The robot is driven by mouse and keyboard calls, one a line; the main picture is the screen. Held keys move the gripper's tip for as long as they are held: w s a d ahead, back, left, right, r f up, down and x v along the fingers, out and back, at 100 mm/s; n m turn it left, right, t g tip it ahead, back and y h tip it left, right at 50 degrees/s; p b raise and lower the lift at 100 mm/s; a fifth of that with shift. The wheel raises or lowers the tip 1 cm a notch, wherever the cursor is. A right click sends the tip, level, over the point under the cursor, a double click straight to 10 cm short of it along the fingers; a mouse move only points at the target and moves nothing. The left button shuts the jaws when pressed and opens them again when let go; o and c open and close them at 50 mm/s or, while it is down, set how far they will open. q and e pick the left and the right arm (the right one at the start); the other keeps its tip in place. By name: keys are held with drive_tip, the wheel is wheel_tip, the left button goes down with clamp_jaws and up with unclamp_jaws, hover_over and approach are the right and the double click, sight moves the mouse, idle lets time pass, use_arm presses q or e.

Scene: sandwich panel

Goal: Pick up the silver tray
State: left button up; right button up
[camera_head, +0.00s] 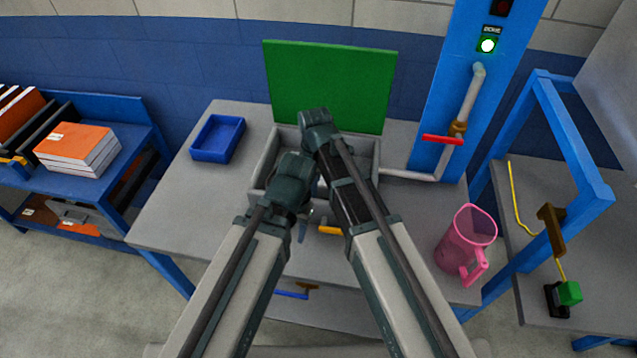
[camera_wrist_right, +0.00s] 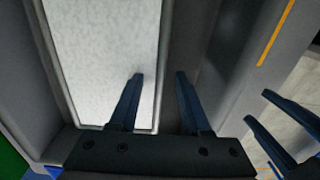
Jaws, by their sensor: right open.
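The silver tray (camera_wrist_right: 105,50), pale and flat with a raised rim, lies inside the open grey box in the right wrist view. My right gripper (camera_wrist_right: 159,74) is open, with one finger over the tray and the other beyond its right rim. I cannot tell whether either finger touches it. My left gripper (camera_wrist_right: 256,106) shows at the right of the right wrist view, its two fingers apart and empty near the box's front wall. In the head view my arms hide the tray and most of the box (camera_head: 262,168).
The box's green lid (camera_head: 330,85) stands open behind it. A blue bin (camera_head: 217,138) is on the table's left and a pink jug (camera_head: 464,243) on its right. A blue post with a red-handled pipe (camera_head: 442,139) rises behind the right side. The table's left front is clear.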

drive_tip(key=shift+f, duration=0.3)
clamp_jaws()
idle(1.2)
